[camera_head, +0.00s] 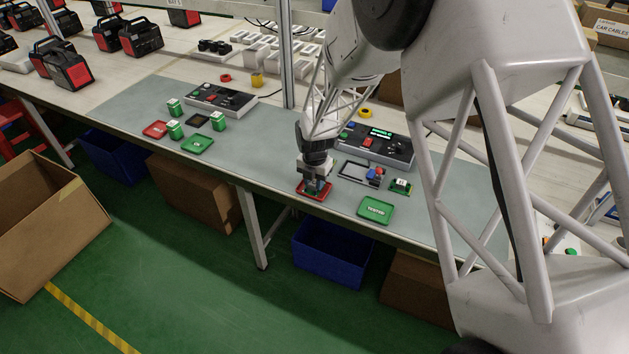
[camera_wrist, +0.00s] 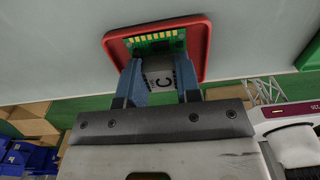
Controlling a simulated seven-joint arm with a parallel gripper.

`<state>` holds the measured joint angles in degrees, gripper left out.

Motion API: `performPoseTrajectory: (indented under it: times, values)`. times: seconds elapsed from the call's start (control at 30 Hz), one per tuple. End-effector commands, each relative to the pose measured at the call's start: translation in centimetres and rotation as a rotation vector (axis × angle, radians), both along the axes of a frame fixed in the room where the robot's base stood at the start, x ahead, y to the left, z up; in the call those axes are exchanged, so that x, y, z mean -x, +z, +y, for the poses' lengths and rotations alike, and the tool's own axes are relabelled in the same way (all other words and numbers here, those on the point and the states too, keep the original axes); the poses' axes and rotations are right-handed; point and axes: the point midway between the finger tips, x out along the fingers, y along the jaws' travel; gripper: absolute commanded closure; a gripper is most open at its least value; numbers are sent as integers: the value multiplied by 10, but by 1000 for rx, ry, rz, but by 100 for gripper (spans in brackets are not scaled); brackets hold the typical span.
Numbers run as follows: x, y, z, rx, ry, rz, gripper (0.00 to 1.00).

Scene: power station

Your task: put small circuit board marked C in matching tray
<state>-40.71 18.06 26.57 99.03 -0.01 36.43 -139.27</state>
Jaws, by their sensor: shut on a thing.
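In the wrist view the small circuit board marked C (camera_wrist: 152,44) is green with gold contacts and a silver label bearing a C. My gripper (camera_wrist: 158,82) is shut on it, with blue fingers on either side. The board is over or in a red tray (camera_wrist: 198,32); I cannot tell whether it touches the tray floor. In the head view my gripper (camera_head: 316,187) is at the red tray (camera_head: 302,190) near the table's front edge, and mostly hides the board. A green tray marked TESTED (camera_head: 375,210) lies to the right.
Another green circuit board (camera_head: 400,187) lies right of a dark tray (camera_head: 357,172). A tester box (camera_head: 378,146) stands behind. On the left are another red tray (camera_head: 156,130), a green tray (camera_head: 197,144) and several green-and-white blocks. The mat (camera_head: 255,155) between the stations is clear.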

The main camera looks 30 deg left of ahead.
Motion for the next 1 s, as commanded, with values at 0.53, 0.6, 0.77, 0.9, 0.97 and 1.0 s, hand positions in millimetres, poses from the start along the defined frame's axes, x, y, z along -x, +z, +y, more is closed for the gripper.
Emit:
performPoseTrajectory:
  times: [0.53,0.6,0.77,0.9,0.97,1.0]
  values:
    - [0,-4,0,-1,0,-1,58]
    - [0,-4,0,-1,0,-1,47]
    - [0,-4,0,-1,0,-1,43]
    - [0,-3,0,-1,0,-1,43]
    - [0,-3,0,-1,0,-1,43]
    - [0,-2,0,-1,0,-1,43]
